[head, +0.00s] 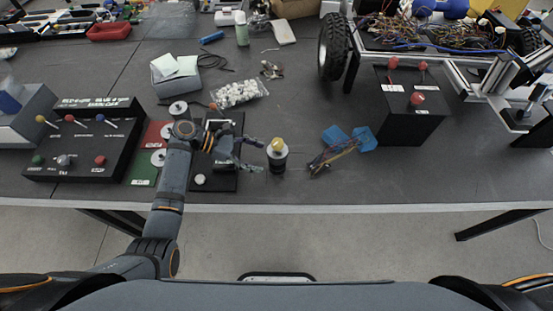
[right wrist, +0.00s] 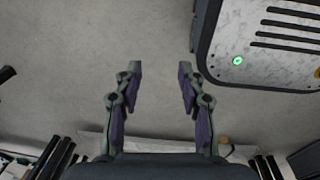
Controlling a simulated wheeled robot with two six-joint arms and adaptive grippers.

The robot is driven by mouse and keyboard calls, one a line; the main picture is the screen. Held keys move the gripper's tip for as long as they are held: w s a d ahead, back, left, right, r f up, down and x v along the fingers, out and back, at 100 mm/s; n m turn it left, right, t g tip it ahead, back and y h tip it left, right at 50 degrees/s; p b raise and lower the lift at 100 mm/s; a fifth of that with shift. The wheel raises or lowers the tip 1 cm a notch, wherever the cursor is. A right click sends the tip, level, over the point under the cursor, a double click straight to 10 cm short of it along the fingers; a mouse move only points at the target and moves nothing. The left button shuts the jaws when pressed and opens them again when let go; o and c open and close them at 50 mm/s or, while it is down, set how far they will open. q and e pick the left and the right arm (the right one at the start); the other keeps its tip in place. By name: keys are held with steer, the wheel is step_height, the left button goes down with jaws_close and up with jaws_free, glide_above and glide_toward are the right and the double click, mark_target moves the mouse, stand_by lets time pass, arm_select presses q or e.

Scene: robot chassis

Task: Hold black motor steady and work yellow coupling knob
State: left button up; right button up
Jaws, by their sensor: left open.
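The black motor (head: 277,161) stands upright on the dark table near its front edge in the head view. The yellow coupling knob (head: 278,145) sits on top of it. My left gripper (head: 257,155) is open just left of the motor, its fingers pointing right toward it. A small gap seems to lie between the fingertips and the motor; contact cannot be told for certain. My right gripper (right wrist: 159,68) is open and empty in the right wrist view, over grey floor. It does not show in the head view.
A black control panel (head: 82,150) with several knobs is at the left. Blue pieces with a small tool (head: 333,155) lie right of the motor. A black box with red knobs (head: 410,115) stands further right. A bag of white parts (head: 240,94) lies behind. The table's front edge (head: 350,207) is close.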

mark_target(271, 160)
arm_select(q)
steer(key=shift+d+f+b, duration=0.7)
steer(key=shift+d+f, duration=0.15)
steer(key=shift+f, duration=0.1)
steer(key=d, duration=0.2)
steer(key=d+p, duration=0.1)
steer(key=shift+f, duration=0.25)
steer(key=shift+d+f, duration=0.15)
steer(key=shift+d, duration=0.1)
steer(key=shift+d+f, duration=0.2)
steer(key=shift+d, duration=0.05)
steer(key=c, duration=0.8)
steer(key=shift+c, duration=0.3)
arm_select(e)
steer(key=shift+w+f, duration=0.65)
steer(key=shift+f, duration=0.15)
steer(key=shift+w, duration=0.1)
